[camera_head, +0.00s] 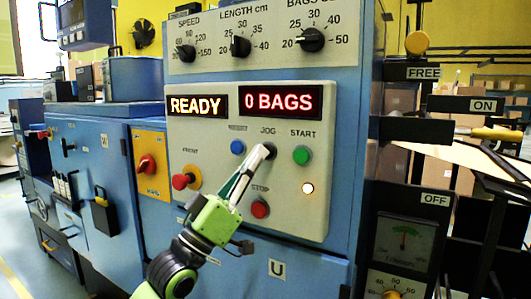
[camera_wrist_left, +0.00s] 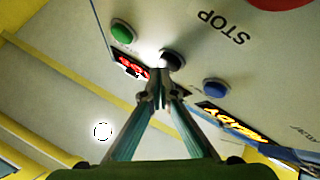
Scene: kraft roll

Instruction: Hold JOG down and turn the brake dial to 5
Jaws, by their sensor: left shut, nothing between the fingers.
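The black JOG button (camera_head: 270,151) is on the machine's pale control panel, under its JOG label; it also shows in the left wrist view (camera_wrist_left: 173,60). My left gripper (camera_head: 266,150) is shut and empty, its fingertips in front of the JOG button and partly covering it. In the left wrist view its fingertips (camera_wrist_left: 161,92) point towards the black button; I cannot tell whether they touch or press it. A dial (camera_head: 391,294) is partly visible at the bottom right, cut off by the frame; no brake label can be read. My right gripper is not in view.
A blue button (camera_head: 237,147), a green START button (camera_head: 301,155) and a red STOP button (camera_head: 260,209) surround JOG. Displays read READY (camera_head: 198,105) and 0 BAGS (camera_head: 279,101). Dark levers (camera_head: 455,103) stand right.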

